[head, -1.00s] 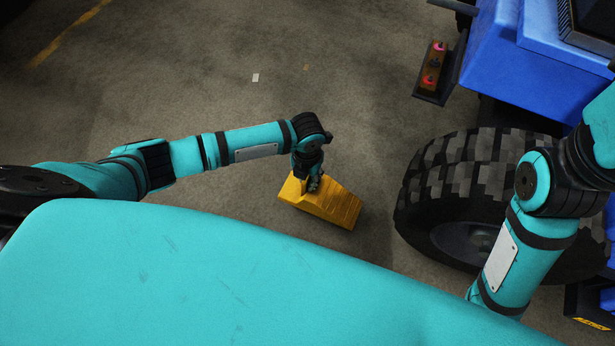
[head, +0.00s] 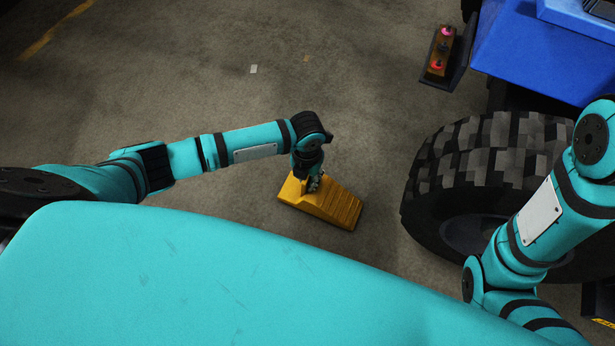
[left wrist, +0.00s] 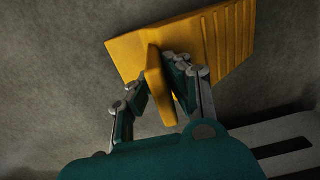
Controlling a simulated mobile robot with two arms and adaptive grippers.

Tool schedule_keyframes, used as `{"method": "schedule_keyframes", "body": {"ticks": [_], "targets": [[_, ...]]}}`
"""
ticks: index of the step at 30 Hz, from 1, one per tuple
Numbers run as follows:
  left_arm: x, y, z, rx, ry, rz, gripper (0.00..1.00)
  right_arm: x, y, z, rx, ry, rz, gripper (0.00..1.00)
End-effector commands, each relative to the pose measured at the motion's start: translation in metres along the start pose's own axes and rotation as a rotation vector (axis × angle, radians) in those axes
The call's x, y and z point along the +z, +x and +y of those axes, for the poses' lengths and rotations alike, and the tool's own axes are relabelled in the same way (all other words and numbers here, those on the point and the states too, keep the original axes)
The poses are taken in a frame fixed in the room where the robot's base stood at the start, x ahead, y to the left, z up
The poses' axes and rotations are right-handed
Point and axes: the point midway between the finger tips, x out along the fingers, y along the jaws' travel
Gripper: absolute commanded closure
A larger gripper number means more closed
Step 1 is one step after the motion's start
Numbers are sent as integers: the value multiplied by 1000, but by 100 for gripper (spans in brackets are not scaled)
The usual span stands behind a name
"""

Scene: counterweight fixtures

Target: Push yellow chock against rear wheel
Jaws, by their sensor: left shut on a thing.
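The yellow chock (head: 335,205) is a wedge with a ridged slope, low over or on the concrete floor; I cannot tell if it touches. My left gripper (head: 313,187) is shut on its upright handle at the tall end. In the left wrist view the chock (left wrist: 225,45) fills the top, with the gripper's fingers (left wrist: 160,85) on both sides of the handle. The ridged thin end points toward the rear wheel (head: 475,185), a large black tyre to the right. A clear gap separates chock and tyre. My right gripper is out of view; only its arm shows.
The blue vehicle body (head: 535,60) stands above and behind the tyre, with a tail-light bracket (head: 440,55) sticking out at its corner. The floor (head: 375,160) between chock and tyre is clear. A small white scrap (head: 253,69) lies farther off.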

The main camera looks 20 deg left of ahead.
Motion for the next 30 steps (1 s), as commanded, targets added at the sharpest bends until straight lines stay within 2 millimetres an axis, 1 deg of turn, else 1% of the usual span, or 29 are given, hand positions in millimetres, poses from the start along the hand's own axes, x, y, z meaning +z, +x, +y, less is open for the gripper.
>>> {"method": "schedule_keyframes", "body": {"ticks": [23,24,29,30], "targets": [[0,8,-1,-2,1,0,100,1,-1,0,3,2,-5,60],[0,8,-1,-2,1,0,81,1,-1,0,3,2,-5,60],[0,8,-1,-2,1,0,60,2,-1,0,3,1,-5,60],[0,8,-1,-1,1,0,59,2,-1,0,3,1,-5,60]]}}
